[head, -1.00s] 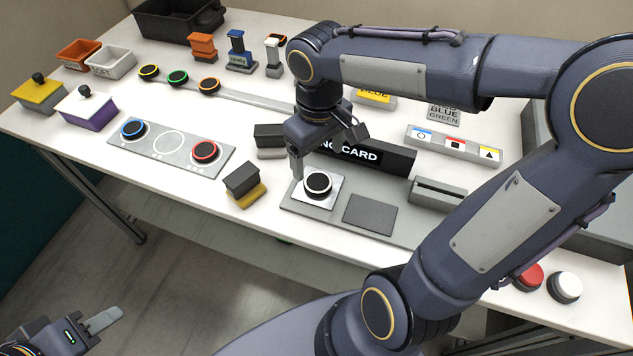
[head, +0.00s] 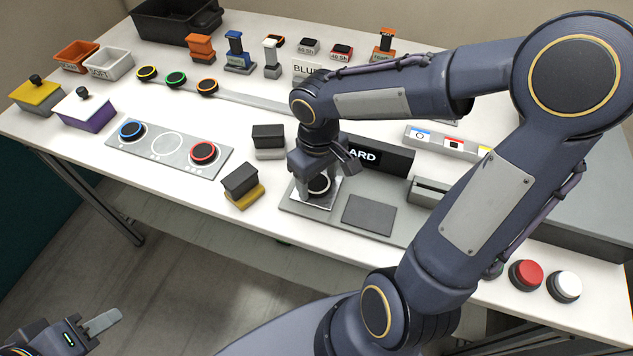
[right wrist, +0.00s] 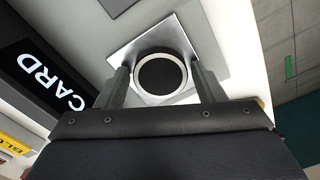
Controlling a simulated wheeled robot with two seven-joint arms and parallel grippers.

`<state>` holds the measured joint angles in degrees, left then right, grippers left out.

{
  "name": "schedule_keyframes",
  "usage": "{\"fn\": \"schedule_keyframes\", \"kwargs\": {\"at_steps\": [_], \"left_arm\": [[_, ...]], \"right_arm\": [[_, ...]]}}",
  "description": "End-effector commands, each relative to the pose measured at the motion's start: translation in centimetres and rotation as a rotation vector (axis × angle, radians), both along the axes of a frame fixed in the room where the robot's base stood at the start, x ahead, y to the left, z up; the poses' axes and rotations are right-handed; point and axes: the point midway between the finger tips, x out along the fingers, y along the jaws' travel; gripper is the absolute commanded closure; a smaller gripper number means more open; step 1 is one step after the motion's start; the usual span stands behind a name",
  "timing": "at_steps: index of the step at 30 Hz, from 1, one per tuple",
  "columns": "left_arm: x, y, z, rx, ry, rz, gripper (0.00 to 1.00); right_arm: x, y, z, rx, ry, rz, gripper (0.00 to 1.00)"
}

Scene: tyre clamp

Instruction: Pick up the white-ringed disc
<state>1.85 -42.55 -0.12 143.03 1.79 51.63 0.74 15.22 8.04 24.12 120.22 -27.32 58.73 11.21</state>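The white-ringed disc (head: 318,184) has a black top and sits on a silver square plate (head: 327,198) on the grey board. In the right wrist view the disc (right wrist: 160,74) lies between the two fingers of my right gripper (right wrist: 165,82). The right gripper (head: 316,186) is lowered over the disc, with one finger on each side. Small gaps seem to show between fingers and disc, so it appears open; contact is hard to judge. My left gripper (head: 102,322) is low at the left, off the table; only one finger shows clearly.
A black card sign (head: 385,158) stands just behind the disc. A dark block on a yellow base (head: 242,186) is to the left. A panel with blue-ringed and red-ringed discs (head: 170,146) lies further left. A dark grey square (head: 369,215) is right of the plate.

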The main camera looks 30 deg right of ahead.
Motion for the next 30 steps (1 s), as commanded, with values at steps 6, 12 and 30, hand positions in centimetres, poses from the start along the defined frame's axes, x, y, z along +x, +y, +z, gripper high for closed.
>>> {"fn": "schedule_keyframes", "kwargs": {"at_steps": [6, 12, 30], "left_arm": [[0.0, 0.0, 0.0, 0.0, 0.0, 0.0, 0.64], [0.0, 0.0, 0.0, 0.0, 0.0, 0.0, 0.64], [0.0, 0.0, 0.4, 0.0, 0.0, 0.0, 0.64]], "right_arm": [[0.0, 0.0, 0.0, 0.0, 0.0, 0.0, 0.67], [0.0, 0.0, 0.0, 0.0, 0.0, 0.0, 0.69], [-1.2, 2.8, 6.8, 0.001, -0.007, 0.006, 0.69]]}}
